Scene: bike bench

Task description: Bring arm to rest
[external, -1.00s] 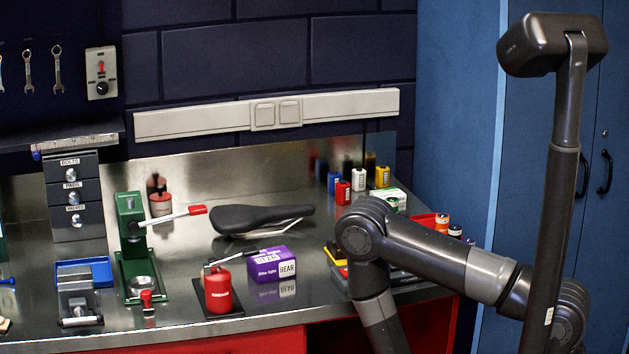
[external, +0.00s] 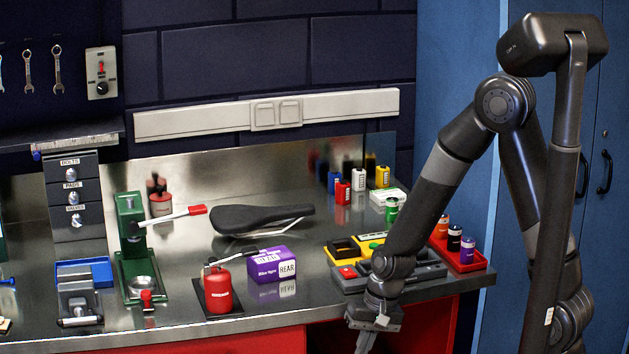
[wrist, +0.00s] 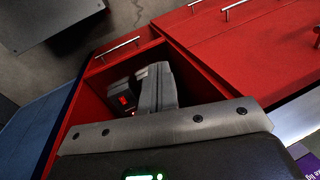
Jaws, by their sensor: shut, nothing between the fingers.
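My gripper (external: 366,342) hangs low at the front edge of the bench in the external view, below my bent arm, with its fingers running toward the bottom of the picture. In the wrist view my gripper (wrist: 157,88) shows its fingers together, with nothing between them. My arm's elbow is raised high at the right, and the forearm slopes down to the left in front of the bench.
The steel bench (external: 180,315) holds a red can (external: 218,290), a purple box (external: 272,265), a black saddle (external: 262,218) and a green press (external: 132,240). A grey and yellow organizer (external: 345,250) and a red tray (external: 462,260) with small bottles sit near my forearm. Red drawers (wrist: 235,50) lie below.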

